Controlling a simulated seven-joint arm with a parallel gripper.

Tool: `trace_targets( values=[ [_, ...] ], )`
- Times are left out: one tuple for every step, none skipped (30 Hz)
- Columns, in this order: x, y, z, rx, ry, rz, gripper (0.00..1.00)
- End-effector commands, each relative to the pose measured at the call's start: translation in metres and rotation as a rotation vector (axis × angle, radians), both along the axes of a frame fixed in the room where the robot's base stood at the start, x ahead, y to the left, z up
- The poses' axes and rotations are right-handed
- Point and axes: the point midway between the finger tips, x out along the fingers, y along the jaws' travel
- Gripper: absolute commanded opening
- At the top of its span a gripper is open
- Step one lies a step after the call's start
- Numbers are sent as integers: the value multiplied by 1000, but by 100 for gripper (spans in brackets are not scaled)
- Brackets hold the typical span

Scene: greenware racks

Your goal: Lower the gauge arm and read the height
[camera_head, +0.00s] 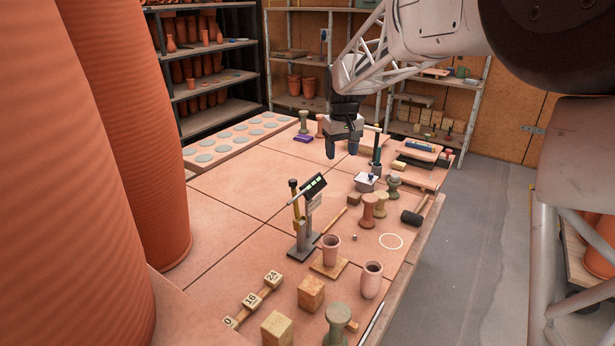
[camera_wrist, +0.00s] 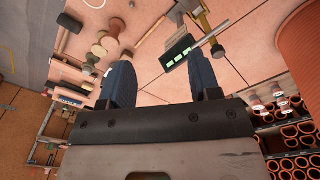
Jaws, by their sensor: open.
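The height gauge (camera_head: 304,228) stands upright on a dark base on the worktable, left of centre in the head view. It has a black display (camera_head: 314,186) with green lit characters, too small to read, and a brass-coloured piece with a black top (camera_head: 295,196). I cannot tell the gauge arm's exact height. A clay cup (camera_head: 331,249) stands on a wooden tile (camera_head: 328,267) beside the gauge base. My gripper (camera_head: 344,153) is open and empty, above the table and farther back than the gauge. In the wrist view, the display (camera_wrist: 177,52) shows beyond my fingers (camera_wrist: 162,78).
A second cup (camera_head: 371,280), wooden blocks (camera_head: 311,293) and numbered blocks (camera_head: 253,299) stand near the front. Tall terracotta cylinders (camera_head: 130,120) block the left. Table left of the gauge is clear.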

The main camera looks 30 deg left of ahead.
Motion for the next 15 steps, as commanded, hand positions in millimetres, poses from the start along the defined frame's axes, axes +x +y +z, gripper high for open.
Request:
trace_targets(
  values=[
    [0, 20, -8, -3, 4, 21, 57],
    [-1, 30, -11, -5, 6, 33, 57],
    [-1, 44, -16, -7, 8, 49, 57],
    [-2, 54, -20, -9, 9, 61, 57],
    [-3, 65, -23, -11, 11, 73, 57],
    [-4, 78, -28, -13, 13, 88, 57],
    [-5, 87, -32, -14, 15, 98, 57],
    [-6, 96, -35, -15, 16, 108, 57],
    [-8, 107, -39, -17, 18, 121, 57],
    [-9, 115, -43, -19, 19, 130, 57],
    [-10, 121, -45, -20, 20, 137, 57],
    [-12, 129, -48, -22, 21, 146, 57],
    [-13, 135, -51, -23, 23, 153, 57],
    [-14, 140, -53, -24, 24, 158, 57],
    [-15, 145, -55, -24, 24, 164, 57]
  ],
)
